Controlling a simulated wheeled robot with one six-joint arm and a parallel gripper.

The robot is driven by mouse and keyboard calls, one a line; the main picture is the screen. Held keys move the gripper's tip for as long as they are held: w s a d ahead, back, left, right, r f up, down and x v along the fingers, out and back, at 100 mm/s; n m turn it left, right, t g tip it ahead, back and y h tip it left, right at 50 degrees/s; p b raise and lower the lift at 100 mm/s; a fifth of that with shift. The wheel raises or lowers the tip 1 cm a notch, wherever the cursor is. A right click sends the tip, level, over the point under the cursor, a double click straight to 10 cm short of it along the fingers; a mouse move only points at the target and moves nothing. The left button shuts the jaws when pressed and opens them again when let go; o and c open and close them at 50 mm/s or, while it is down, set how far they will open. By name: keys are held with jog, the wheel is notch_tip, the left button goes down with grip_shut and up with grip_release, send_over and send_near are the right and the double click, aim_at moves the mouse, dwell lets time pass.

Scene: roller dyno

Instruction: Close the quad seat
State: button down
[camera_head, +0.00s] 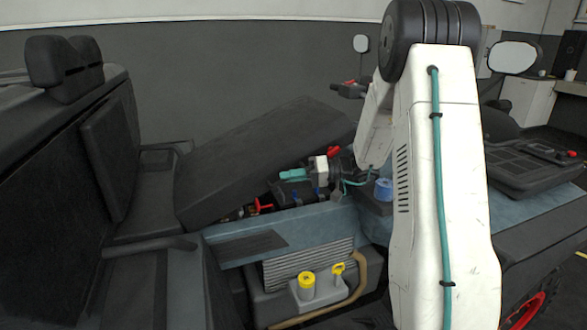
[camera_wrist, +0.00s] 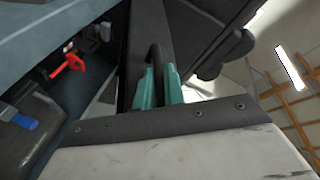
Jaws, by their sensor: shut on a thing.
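The quad seat (camera_head: 265,150) is a long black cushion. It is tilted up, its left end low by the backrest and its right end raised over an open engine bay. My gripper (camera_head: 296,174), with teal fingers, is at the seat's lower edge near the raised end. In the wrist view, my gripper (camera_wrist: 159,88) is shut on a thin black strap or loop (camera_wrist: 155,57) beside a dark panel, probably the seat's side. The strap is partly hidden between the fingers.
Under the seat, the open bay shows a red handle (camera_head: 263,205), also in the wrist view (camera_wrist: 69,60). A blue cap (camera_head: 383,189) sits right of it. A backrest with headrests (camera_head: 62,60) rises at left.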

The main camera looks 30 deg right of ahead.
jog(key=shift+a, duration=0.2)
jog(key=c, duration=1.5)
grip_release()
jog(key=shift+a, duration=0.15)
jog(key=shift+d, duration=0.3)
